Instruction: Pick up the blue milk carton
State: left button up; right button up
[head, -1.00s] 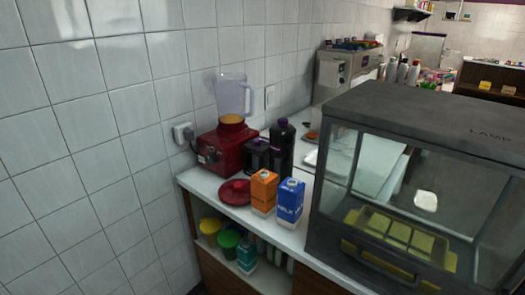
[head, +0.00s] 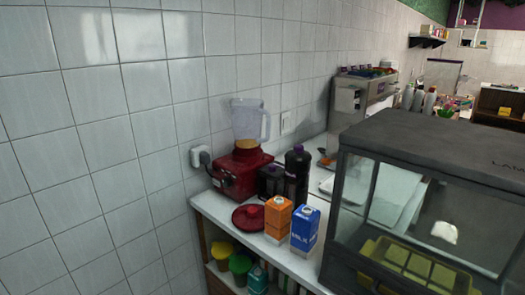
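The blue milk carton (head: 305,229) stands upright on the white counter (head: 235,230), with white lettering on its side. An orange carton (head: 278,219) stands just to its left, very close to it. The glass display case (head: 400,205) is to its right, with a narrow strip of counter between. Neither of my grippers shows in the head view.
A red blender (head: 240,172), a dark bottle with a purple cap (head: 296,178) and a red lid (head: 248,217) are on the counter behind and left of the cartons. Yellow and green tubs (head: 240,265) sit on the shelf below. The tiled wall bounds the left.

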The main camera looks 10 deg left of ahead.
aim_at(306, 219)
jog(key=j+z, duration=0.1)
jog(key=z, duration=0.25)
jog(key=i+j+z, duration=0.1)
jog(key=z, duration=0.2)
jog(key=j+z, duration=0.45)
jog(key=j, duration=0.5)
jog(key=j+z, duration=0.1)
jog(key=j, duration=0.8)
